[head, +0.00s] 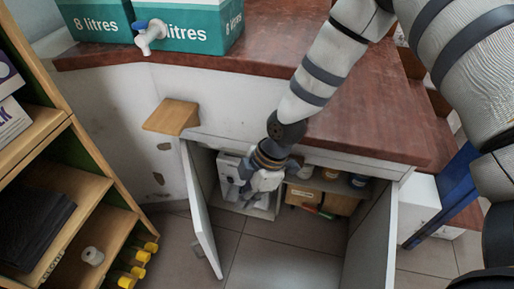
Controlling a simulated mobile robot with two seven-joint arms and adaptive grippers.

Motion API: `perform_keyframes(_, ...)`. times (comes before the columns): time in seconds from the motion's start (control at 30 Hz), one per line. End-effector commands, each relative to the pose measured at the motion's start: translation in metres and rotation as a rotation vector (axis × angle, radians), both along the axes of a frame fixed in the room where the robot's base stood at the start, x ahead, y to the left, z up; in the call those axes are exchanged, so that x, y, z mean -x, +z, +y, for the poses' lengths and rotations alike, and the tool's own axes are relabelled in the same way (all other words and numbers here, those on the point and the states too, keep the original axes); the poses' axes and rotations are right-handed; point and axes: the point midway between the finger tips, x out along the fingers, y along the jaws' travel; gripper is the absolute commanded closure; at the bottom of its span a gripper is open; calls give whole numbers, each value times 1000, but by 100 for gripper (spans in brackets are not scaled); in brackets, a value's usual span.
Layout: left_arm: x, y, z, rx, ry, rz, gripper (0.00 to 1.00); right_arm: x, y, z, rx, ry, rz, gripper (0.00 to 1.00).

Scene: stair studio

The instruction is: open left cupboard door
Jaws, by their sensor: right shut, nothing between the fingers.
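The left cupboard door (204,222) is a pale panel. It stands swung well out from the cupboard, seen almost edge-on. The right cupboard door (376,235) also stands open. My right gripper (243,198) reaches down from the upper right, over the counter edge, to the cupboard opening. It is shut and empty, to the right of the left door and apart from it. It hides part of the cupboard's inside. My left gripper is not in view.
Inside the cupboard are a cardboard box (322,194), a white item (231,166) and jars. A red-brown counter (375,118) overhangs it. A wooden shelf unit (92,190) with yellow-capped bottles (134,256) stands left. Tiled floor (280,258) is clear between the doors.

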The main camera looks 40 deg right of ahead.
Motion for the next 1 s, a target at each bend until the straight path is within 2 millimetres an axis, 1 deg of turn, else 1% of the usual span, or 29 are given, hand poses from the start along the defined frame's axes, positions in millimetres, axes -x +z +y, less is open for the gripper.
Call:
perform_keyframes(0.07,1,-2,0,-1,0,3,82,1,-4,1,0,23,-4,100)
perform_keyframes(0.17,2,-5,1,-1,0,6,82,0,-14,5,1,28,-3,100)
perform_keyframes(0.5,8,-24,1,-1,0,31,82,-8,-84,30,2,26,-2,100)
perform_keyframes(0.6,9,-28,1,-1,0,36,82,-12,-99,40,1,26,-5,100)
perform_keyframes(0.7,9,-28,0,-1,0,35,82,-18,-95,56,1,27,-7,100)
perform_keyframes(0.8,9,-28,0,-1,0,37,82,-22,-94,66,2,26,-8,100)
perform_keyframes(1.0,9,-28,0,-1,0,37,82,-25,-93,74,1,23,-7,100)
